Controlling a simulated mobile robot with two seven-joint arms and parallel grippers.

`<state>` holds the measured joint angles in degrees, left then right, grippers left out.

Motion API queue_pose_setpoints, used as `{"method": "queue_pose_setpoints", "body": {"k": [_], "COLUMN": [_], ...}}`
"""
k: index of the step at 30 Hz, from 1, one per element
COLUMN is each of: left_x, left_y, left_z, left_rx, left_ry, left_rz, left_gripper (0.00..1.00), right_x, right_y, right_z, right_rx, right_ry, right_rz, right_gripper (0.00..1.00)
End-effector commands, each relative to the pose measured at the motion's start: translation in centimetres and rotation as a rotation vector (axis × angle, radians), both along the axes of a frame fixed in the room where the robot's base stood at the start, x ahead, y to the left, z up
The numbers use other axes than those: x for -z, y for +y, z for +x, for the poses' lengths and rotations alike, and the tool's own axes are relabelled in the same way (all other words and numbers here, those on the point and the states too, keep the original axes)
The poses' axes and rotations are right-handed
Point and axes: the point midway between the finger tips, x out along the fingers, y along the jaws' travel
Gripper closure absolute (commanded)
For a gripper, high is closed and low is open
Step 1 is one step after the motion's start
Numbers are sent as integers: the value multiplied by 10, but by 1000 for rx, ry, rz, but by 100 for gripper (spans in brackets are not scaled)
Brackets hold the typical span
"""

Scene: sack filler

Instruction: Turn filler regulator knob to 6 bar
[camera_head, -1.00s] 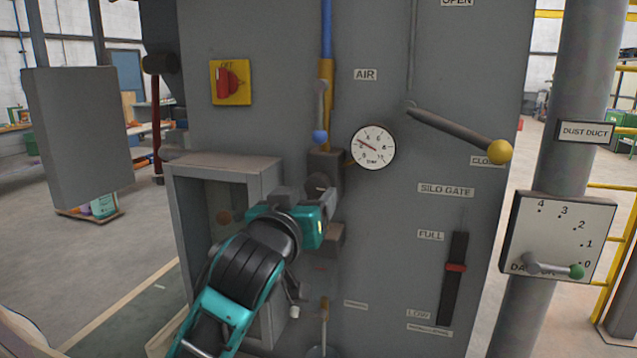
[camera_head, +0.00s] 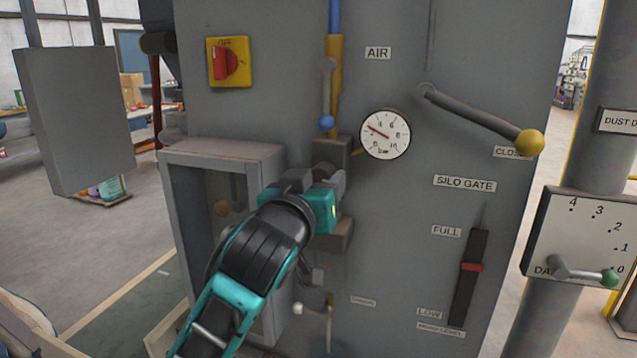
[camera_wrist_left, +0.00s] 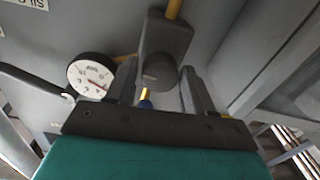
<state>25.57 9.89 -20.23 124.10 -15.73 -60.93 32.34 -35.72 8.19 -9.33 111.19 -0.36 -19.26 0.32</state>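The filler regulator (camera_head: 331,152) is a dark block under the yellow-and-blue air pipe. Its round grey knob (camera_wrist_left: 160,74) shows in the left wrist view between the fingers of my left gripper (camera_wrist_left: 158,90), which are apart on either side of it; contact cannot be told. In the head view my left gripper (camera_head: 326,180) is at the knob and partly hides it. The white round gauge (camera_head: 385,134) is right of the regulator, its red needle pointing to the upper left, below the 4. It also shows in the left wrist view (camera_wrist_left: 91,76). My right gripper is not in view.
A blue-tipped lever (camera_head: 327,100) hangs above the regulator. A yellow-knobbed silo gate lever (camera_head: 480,118) is to the right. An open-fronted grey box (camera_head: 175,205) stands left of my gripper. A red switch (camera_head: 229,62) is at upper left, a damper plate (camera_head: 585,230) at right.

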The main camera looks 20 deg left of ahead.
Motion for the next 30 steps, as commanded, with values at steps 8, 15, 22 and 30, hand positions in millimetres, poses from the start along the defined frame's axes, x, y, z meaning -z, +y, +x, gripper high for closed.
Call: {"method": "queue_pose_setpoints", "body": {"k": [8, 15, 22, 30], "left_x": [0, 0, 0, 0], "left_y": [0, 0, 0, 1], "left_z": [0, 0, 0, 0], "left_rx": [0, 0, 0, -1], "left_ry": [0, 0, -2, -9], "left_rz": [0, 3, 56, 236], "left_gripper": [75, 87, 87, 87], "right_x": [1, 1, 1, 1], "right_y": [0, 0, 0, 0], "right_z": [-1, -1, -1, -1], "right_rx": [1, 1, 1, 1], "right_ry": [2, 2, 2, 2], "right_rz": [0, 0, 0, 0], "right_gripper": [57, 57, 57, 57]}}
